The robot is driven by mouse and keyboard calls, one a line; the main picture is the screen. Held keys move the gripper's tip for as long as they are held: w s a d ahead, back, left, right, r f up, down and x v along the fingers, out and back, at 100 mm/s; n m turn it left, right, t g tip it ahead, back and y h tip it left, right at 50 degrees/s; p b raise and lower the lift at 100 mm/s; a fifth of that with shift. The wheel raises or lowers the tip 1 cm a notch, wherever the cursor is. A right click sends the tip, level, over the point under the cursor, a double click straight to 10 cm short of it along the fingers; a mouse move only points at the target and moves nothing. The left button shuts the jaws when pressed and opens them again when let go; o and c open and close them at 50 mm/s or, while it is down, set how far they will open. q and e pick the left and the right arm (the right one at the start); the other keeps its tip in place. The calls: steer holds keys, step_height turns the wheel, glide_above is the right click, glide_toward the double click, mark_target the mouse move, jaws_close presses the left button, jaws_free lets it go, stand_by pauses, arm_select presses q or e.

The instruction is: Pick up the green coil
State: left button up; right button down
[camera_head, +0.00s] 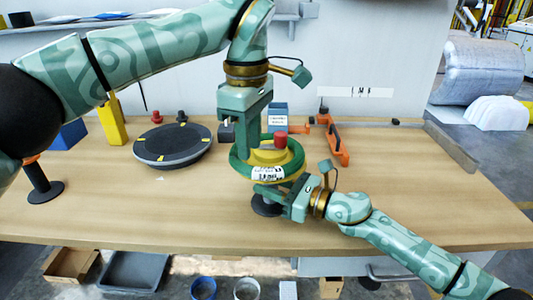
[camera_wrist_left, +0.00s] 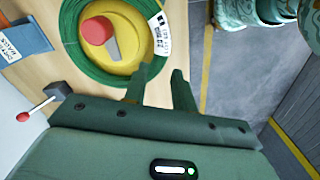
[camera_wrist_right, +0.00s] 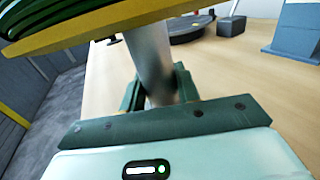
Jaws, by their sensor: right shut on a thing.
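The green coil (camera_head: 238,165) lies around a yellow disc (camera_head: 263,156) with a red knob (camera_head: 280,140), on a stand with a dark base (camera_head: 264,208). A white label is on the coil. The coil (camera_wrist_left: 88,62) also shows in the left wrist view. My left gripper (camera_head: 252,146) points down at the coil. Its fingers (camera_wrist_left: 163,84) are apart with nothing seen between them; one overlaps the coil's edge in view, and I cannot tell if it touches. My right gripper (camera_head: 268,194) is shut on the grey stand post (camera_wrist_right: 148,55), below the yellow disc.
A round black turntable (camera_head: 172,145) with yellow marks stands to the left. A yellow block (camera_head: 112,122) and a blue block (camera_head: 68,136) are further left. A blue labelled box (camera_head: 277,116) and an orange tool (camera_head: 335,145) stand behind. The table's right side is clear.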

mark_target(251, 168)
arm_select(q)
step_height(251, 168, down, 5)
steer(key=shift+s+d+r, duration=0.1)
steer(key=shift+d, duration=0.05)
arm_select(e)
steer(key=shift+f, duration=0.25)
arm_select(q)
steer(key=shift+f, duration=0.3)
arm_select(e)
steer(key=shift+s+r, duration=0.1)
arm_select(q)
jaws_close()
arm_select(e)
steer(key=shift+r, duration=0.1)
arm_select(q)
step_height(251, 168, up, 10)
steer(key=shift+r, duration=0.15)
arm_select(e)
steer(key=c, duration=0.9)
jaws_free()
steer(key=shift+c, duration=0.2)
